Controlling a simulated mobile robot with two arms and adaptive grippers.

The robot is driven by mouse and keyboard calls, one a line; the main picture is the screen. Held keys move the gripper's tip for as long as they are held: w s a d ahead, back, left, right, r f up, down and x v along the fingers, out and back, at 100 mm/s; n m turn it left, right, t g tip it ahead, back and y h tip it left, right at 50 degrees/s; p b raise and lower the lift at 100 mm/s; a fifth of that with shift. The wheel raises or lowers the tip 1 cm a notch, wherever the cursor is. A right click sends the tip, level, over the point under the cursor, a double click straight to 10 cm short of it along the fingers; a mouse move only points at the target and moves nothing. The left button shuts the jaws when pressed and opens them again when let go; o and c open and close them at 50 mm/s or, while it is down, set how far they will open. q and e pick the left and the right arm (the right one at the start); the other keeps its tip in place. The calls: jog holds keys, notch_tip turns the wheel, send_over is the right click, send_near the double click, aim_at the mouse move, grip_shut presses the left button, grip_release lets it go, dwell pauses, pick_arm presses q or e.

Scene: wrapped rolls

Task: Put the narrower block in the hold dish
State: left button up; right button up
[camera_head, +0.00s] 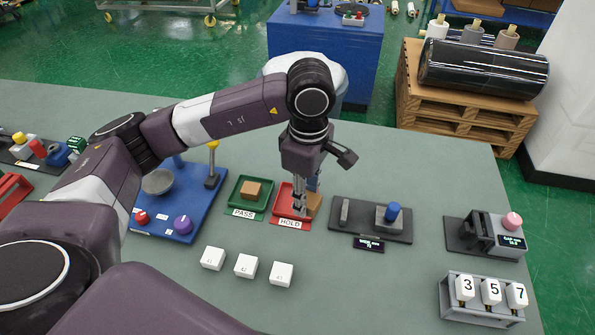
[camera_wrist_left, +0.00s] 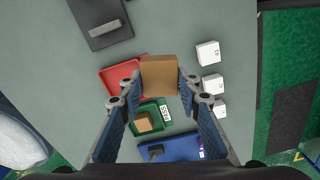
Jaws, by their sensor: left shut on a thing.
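My left gripper (camera_head: 305,203) points down and is shut on a tan block (camera_head: 315,205). In the left wrist view the block (camera_wrist_left: 158,75) sits between the two fingertips. The red hold dish (camera_head: 281,190) is below and behind the gripper, which hides part of it. The block overlaps the dish's right side in the head view; I cannot tell its exact height. The red dish also shows in the left wrist view (camera_wrist_left: 112,76), partly covered by the block. Another tan block (camera_head: 251,190) lies in the green pass dish (camera_head: 235,204). My right gripper is not in view.
A dark gauge with a blue knob (camera_head: 392,211) stands right of the red dish. A blue board (camera_head: 205,205) with knobs and a bowl is to the left. Several white numbered cubes (camera_head: 246,266) lie in front. A digit stand (camera_head: 480,312) is at the lower right.

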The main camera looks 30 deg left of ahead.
pick_arm(q)
jog(key=w+a+f+m+p, duration=0.3)
jog(key=w+m, duration=0.1)
jog(key=m, duration=1.2)
jog(key=w+a+f+m+p, duration=0.3)
jog(key=w+m, duration=0.2)
jog(key=m, duration=1.2)
jog(key=shift+w+a+f, duration=0.2)
jog(key=shift+a+f, duration=0.05)
jog(key=shift+a, duration=0.1)
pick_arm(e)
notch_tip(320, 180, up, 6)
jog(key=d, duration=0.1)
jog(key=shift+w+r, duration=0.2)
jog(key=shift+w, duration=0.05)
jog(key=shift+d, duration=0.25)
pick_arm(q)
jog(key=shift+f+b, duration=1.6)
jog(key=shift+f, duration=0.9)
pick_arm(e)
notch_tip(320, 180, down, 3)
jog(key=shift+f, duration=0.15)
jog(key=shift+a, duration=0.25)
